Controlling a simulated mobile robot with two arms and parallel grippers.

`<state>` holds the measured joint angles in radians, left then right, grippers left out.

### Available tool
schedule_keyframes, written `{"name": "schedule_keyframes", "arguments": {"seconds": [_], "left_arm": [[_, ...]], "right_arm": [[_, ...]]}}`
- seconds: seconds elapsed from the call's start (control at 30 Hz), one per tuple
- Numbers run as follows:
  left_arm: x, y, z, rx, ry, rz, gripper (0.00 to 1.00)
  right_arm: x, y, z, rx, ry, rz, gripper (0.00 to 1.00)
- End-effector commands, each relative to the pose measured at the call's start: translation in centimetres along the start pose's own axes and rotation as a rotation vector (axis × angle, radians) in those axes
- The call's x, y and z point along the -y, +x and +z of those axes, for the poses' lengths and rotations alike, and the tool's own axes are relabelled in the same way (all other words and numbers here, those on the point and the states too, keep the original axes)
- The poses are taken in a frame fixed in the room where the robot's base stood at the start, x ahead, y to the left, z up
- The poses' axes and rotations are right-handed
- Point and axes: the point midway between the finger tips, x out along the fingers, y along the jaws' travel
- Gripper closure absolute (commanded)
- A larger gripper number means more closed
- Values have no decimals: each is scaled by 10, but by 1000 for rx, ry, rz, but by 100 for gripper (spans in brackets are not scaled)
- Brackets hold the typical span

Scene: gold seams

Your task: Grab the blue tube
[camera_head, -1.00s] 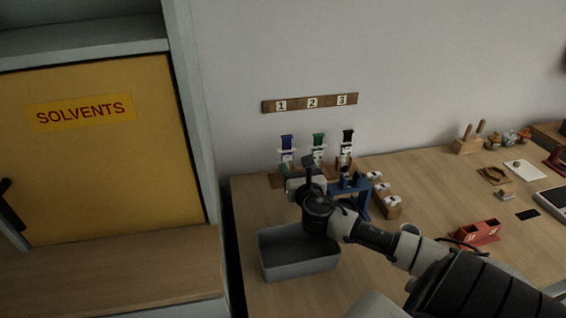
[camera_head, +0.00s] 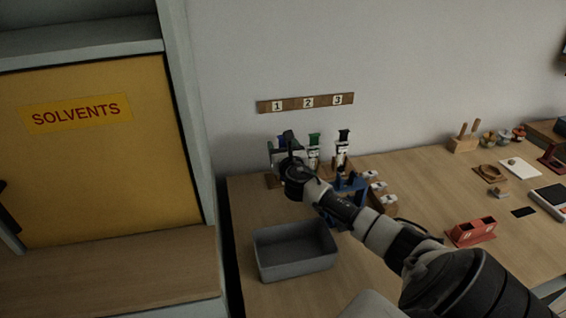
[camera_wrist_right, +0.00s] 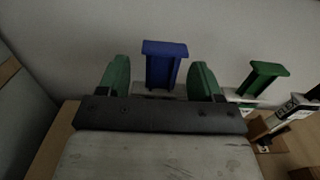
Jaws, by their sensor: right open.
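The blue tube (camera_wrist_right: 165,62) stands upright against the wall in the right wrist view, its flanged blue top showing and its lower part hidden behind my gripper. In the head view it is mostly hidden behind my right gripper (camera_head: 281,150), at the left end of the row under number 1. In the wrist view the gripper is open, with one green finger on each side of the blue top. Gaps show on both sides in the picture; I cannot tell the depth between them. My left gripper is not in view.
A green-topped tube (camera_wrist_right: 264,76) stands close to the right, and a black-topped one (camera_head: 343,136) beyond it. A blue stand (camera_head: 350,183) is right of my wrist. A grey bin (camera_head: 295,250) sits in front. A numbered wooden strip (camera_head: 306,103) is on the wall.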

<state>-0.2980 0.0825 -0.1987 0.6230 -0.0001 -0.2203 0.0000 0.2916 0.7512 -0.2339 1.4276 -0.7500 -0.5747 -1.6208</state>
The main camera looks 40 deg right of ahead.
Motion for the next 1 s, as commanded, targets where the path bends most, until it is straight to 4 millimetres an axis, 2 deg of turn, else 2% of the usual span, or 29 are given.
{"name": "schedule_keyframes", "arguments": {"seconds": [0.17, 0.47, 0.77, 0.87, 1.0], "left_arm": [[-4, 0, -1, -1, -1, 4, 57], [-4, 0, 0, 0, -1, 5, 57], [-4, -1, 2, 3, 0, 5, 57], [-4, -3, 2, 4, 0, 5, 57], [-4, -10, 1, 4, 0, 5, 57]], "right_arm": [[0, 0, 0, -1, 0, 0, 35], [0, 0, 0, -1, 0, 0, 78], [0, 0, 3, 0, 1, 0, 79], [0, 0, 10, 2, 0, 1, 79], [0, 0, 30, 3, 0, 1, 79]]}}
